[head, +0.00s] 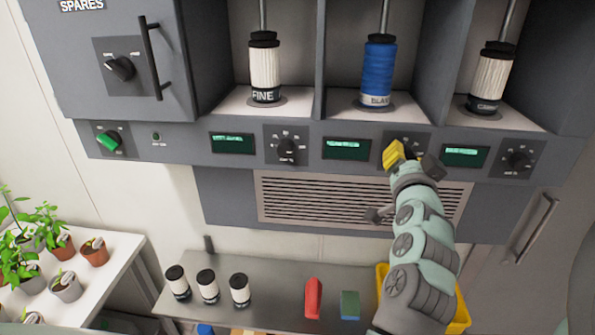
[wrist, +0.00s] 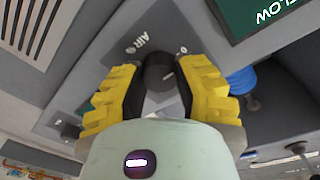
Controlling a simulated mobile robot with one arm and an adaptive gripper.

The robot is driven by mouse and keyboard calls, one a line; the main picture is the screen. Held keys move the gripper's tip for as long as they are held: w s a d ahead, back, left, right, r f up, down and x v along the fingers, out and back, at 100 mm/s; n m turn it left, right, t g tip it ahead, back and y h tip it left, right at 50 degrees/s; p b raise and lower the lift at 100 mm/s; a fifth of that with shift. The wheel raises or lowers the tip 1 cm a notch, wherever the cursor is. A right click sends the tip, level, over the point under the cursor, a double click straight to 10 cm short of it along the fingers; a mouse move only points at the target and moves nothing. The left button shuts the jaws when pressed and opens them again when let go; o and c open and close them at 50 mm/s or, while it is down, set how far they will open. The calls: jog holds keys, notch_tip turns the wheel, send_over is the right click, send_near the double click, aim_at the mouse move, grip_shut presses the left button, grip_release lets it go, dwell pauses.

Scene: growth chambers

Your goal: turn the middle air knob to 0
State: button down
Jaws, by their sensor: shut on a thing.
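The middle air knob is a dark round knob (wrist: 157,70) on a grey dial plate marked AIR, with a 0 mark beside it at the upper right in the wrist view. My gripper (head: 408,160) has yellow ridged fingers, one on each side of the knob, and is shut on it. In the head view my gripper covers the middle knob, and only part of its dial plate (head: 417,141) shows. I cannot tell which mark the knob points to.
The left air knob (head: 287,147) and right air knob (head: 518,159) flank it on the panel. Lit green displays (head: 346,149) sit between them. A vent grille (head: 320,196) lies below. Spools, including a blue one (head: 378,70), stand in the bays above. A shelf (head: 270,285) holds small items.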

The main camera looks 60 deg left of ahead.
jog(key=shift+s+a+f, duration=0.15)
jog(key=shift+f, duration=0.1)
jog(key=c, duration=1)
grip_release()
jog(key=o, duration=0.4)
jog(key=shift+r, duration=0.15)
